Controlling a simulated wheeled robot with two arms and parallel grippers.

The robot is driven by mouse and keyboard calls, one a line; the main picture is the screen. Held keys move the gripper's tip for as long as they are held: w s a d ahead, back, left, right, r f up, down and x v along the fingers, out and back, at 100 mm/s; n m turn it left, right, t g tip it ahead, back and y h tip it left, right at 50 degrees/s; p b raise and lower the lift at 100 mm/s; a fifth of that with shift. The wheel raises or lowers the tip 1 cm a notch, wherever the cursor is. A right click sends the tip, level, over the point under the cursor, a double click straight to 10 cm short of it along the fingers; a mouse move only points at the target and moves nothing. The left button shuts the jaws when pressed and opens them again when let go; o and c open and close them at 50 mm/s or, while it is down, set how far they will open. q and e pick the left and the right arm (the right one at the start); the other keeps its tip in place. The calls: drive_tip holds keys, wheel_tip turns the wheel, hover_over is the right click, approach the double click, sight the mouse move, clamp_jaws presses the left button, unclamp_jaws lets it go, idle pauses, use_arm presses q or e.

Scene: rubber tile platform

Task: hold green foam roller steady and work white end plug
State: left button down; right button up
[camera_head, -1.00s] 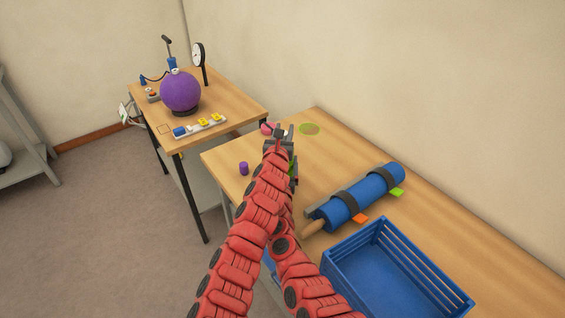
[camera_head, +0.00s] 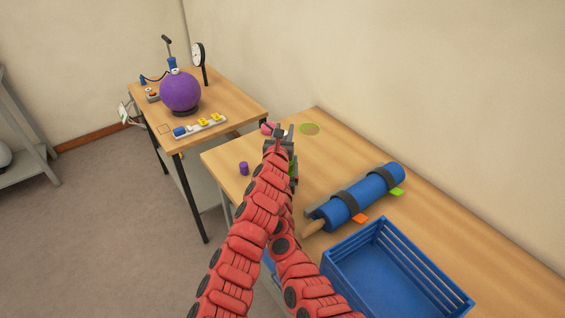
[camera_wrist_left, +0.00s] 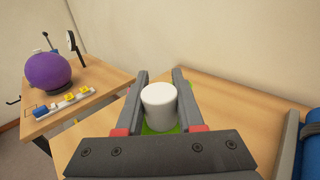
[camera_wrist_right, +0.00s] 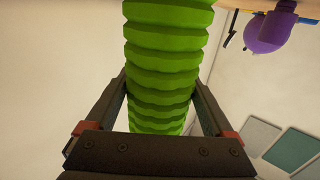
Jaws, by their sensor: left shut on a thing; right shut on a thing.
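The white end plug (camera_wrist_left: 160,101) stands between the fingers of my left gripper (camera_wrist_left: 160,76) in the left wrist view, with a green rim below it. My left gripper is shut on the plug; in the head view it (camera_head: 280,136) is over the far part of the near table. The ribbed green foam roller (camera_wrist_right: 164,62) runs between the fingers of my right gripper (camera_wrist_right: 160,82), which is shut on it. In the head view the arms hide most of the roller and my right gripper.
A blue slatted crate (camera_head: 345,262) stands at the near end. A second table behind holds a purple ball (camera_head: 180,92) and a gauge (camera_head: 198,55).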

use_arm(q)
drive_tip(key=shift+r, duration=0.3)
idle(0.6)
drive_tip(key=shift+r, duration=2.05)
use_arm(e)
drive_tip(key=o, duration=1.3)
